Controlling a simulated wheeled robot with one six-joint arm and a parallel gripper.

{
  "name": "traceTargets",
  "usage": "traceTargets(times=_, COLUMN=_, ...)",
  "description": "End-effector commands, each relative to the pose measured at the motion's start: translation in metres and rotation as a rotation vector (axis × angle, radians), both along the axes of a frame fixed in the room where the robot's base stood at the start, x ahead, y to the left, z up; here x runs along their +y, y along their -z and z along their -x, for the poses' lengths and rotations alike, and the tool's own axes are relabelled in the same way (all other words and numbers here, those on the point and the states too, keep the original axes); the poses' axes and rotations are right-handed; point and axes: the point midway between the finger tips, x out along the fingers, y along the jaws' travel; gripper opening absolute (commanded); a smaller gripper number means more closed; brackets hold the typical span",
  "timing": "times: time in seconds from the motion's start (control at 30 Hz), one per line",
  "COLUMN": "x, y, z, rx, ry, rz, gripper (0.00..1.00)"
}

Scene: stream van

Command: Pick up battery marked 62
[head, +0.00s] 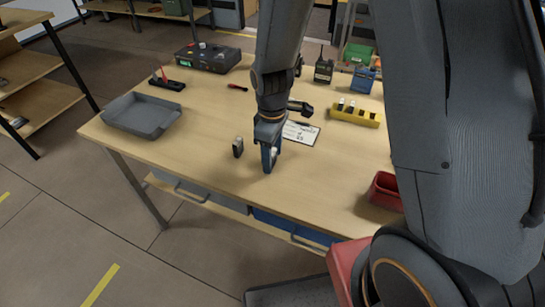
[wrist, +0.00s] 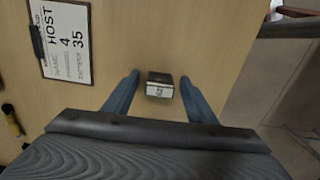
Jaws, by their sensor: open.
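A dark battery with a white marked end (wrist: 160,86) stands between the two blue fingers of my gripper (wrist: 160,95) in the wrist view. Its mark is small and turned sideways; it looks like 62, but I cannot read it surely. A gap shows on both sides of it, and my gripper is open. In the head view my gripper (head: 269,159) is low over the front part of the table and mostly hides that battery. A second dark battery with a light top (head: 238,148) stands upright just left of my gripper; its mark is not readable.
A clipboard sheet (wrist: 66,42) reads HOST 4 and BATTERY 35. On the wooden table (head: 190,135) are a grey tray (head: 142,116), a yellow holder with several slots (head: 356,114), a radio (head: 323,70) and a red bin (head: 384,191). The front edge is close.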

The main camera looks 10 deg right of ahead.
Motion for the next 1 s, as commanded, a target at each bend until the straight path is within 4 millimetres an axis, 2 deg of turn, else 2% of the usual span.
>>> traceTargets(times=0.13, x=0.0, y=0.0, z=0.0, rx=0.0, ry=0.0, rz=0.0, gripper=0.5)
traceTargets(times=0.3, x=0.0, y=0.0, z=0.0, rx=0.0, ry=0.0, rz=0.0, gripper=0.21)
traceTargets(times=0.4, x=0.0, y=0.0, z=0.0, rx=0.0, ry=0.0, rz=0.0, gripper=0.07)
traceTargets(times=0.77, x=0.0, y=-0.005, z=-0.001, rx=-0.003, ry=0.0, rz=-0.001, gripper=0.07)
traceTargets(times=1.0, x=0.0, y=-0.029, z=-0.002, rx=-0.006, ry=0.0, rz=-0.001, gripper=0.07)
